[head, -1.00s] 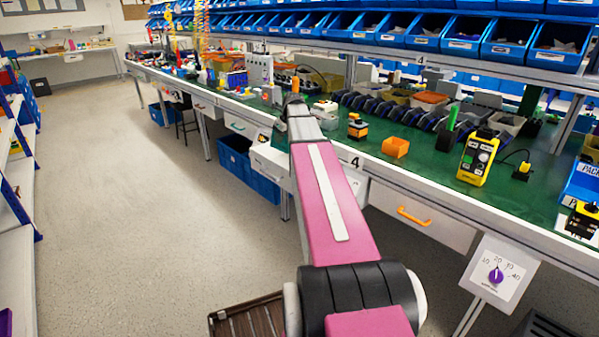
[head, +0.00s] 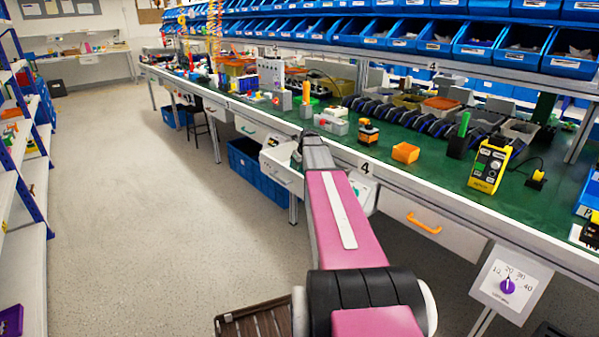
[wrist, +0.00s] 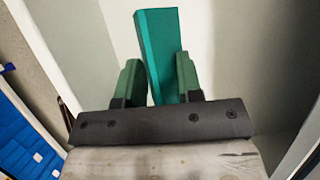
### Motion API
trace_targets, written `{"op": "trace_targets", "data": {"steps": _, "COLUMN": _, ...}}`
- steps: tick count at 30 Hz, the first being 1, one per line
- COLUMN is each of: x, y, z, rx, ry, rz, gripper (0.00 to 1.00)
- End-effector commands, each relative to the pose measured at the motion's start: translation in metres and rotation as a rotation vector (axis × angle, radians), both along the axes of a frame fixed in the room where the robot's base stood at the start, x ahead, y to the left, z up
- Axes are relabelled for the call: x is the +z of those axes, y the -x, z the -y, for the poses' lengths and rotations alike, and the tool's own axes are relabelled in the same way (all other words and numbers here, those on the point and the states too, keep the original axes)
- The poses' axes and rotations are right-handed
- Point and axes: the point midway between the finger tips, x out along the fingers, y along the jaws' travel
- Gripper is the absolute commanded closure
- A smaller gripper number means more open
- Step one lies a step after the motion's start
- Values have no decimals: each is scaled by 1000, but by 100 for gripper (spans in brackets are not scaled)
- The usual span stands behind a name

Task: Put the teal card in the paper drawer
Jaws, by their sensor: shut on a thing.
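The teal card (wrist: 160,50) is in my gripper (wrist: 160,85) in the wrist view, held upright between two dark green fingers and sticking out past them. Pale drawer walls (wrist: 215,30) surround the card and fingers; I cannot tell whether the card touches the drawer bottom. In the head view, a pale drawer (head: 283,172) stands pulled out under the bench edge, just left of my arm's far end. My arm hides the gripper and card there. No label naming the paper drawer is readable.
A closed drawer with an orange handle (head: 424,222) and a purple dial (head: 507,286) are to the right. Blue crates (head: 262,175) stand below. The aisle floor (head: 150,230) at left is clear.

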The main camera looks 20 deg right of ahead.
Motion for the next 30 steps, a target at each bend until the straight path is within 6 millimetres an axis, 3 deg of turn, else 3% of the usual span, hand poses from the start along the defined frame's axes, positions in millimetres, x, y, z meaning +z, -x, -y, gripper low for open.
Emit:
{"op": "trace_targets", "data": {"steps": 6, "x": -27, "y": 0, "z": 0, "rx": 0, "ry": -1, "rz": -1, "gripper": 92}}
{"op": "trace_targets", "data": {"steps": 15, "x": -29, "y": 0, "z": 0, "rx": 1, "ry": 0, "rz": 0, "gripper": 92}}
{"op": "trace_targets", "data": {"steps": 16, "x": -29, "y": 0, "z": 0, "rx": 1, "ry": 0, "rz": 0, "gripper": 64}}
{"op": "trace_targets", "data": {"steps": 18, "x": -29, "y": 0, "z": 0, "rx": 1, "ry": 0, "rz": 0, "gripper": 41}}
{"op": "trace_targets", "data": {"steps": 30, "x": -22, "y": 2, "z": 1, "rx": 1, "ry": 0, "rz": 0, "gripper": 40}}
